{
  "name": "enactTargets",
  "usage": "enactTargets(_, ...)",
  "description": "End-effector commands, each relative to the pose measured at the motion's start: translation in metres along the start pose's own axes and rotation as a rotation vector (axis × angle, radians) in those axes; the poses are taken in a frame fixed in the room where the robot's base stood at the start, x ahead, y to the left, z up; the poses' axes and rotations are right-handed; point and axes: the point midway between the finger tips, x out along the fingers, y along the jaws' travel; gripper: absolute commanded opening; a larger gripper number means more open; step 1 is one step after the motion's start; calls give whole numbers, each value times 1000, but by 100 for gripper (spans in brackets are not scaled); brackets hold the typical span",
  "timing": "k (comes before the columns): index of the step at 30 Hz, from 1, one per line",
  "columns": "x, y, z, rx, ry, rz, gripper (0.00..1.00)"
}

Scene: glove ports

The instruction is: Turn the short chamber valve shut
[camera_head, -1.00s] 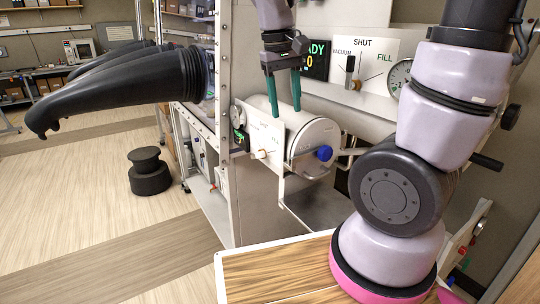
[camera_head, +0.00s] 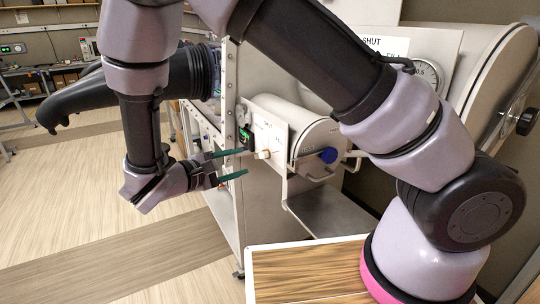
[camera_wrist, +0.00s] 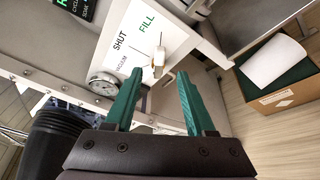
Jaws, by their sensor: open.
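The short chamber (camera_head: 310,135) is a white cylinder with a blue door knob (camera_head: 328,155). Its white valve panel (camera_head: 268,133) faces left. The small beige valve handle (camera_head: 263,154) sticks out from it. In the wrist view the handle (camera_wrist: 158,60) shows on the panel marked SHUT, FILL and VACUUM (camera_wrist: 140,40). I cannot tell which mark it points to. My gripper (camera_head: 244,163) is open and empty, its green fingers pointing at the panel. In the wrist view the fingertips (camera_wrist: 160,77) lie either side of the handle's line, apart from it and short of it.
A gauge (camera_wrist: 103,83) sits beside the panel. Black gloves (camera_head: 90,98) stick out at left. A shelf (camera_head: 330,212) lies below the chamber. A wooden-topped table (camera_head: 300,272) is in front. A box (camera_wrist: 285,88) stands at right in the wrist view. The floor at left is clear.

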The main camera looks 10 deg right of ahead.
Motion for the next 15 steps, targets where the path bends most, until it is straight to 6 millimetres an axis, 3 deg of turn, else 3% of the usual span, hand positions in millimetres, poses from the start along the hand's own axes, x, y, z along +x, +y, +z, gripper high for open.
enactTargets(5, 16, 0, -1, -3, -1, 10, 55)
enactTargets(15, 79, 0, 0, -5, -1, 5, 55)
